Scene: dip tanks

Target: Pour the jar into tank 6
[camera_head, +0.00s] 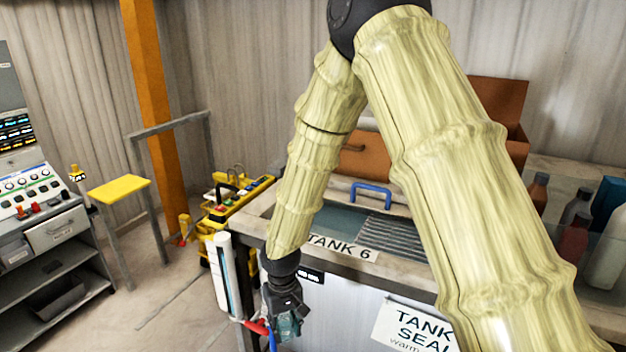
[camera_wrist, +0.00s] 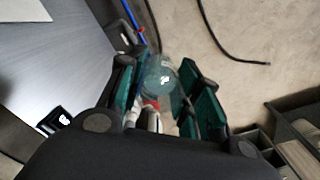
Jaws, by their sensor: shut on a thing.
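My gripper (camera_head: 286,312) is low in front of the tank's front panel, below the rim and left of the middle in the head view. It is shut on a clear, greenish jar (camera_head: 289,328), which also shows between the fingers in the wrist view (camera_wrist: 160,78). The jar's contents and exact tilt are hard to make out. Tank 6 (camera_head: 262,208) has a "TANK 6" label on its front rim. A blue handle and a ribbed grey cover show over its opening. My arm hides part of the tank.
Several bottles (camera_head: 575,205) stand on the right. A yellow cart (camera_head: 228,205) is behind the tank's left end, and a yellow-topped stand (camera_head: 119,189) is farther left. A control console (camera_head: 30,190) is at far left. Hoses (camera_wrist: 235,45) lie near the gripper.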

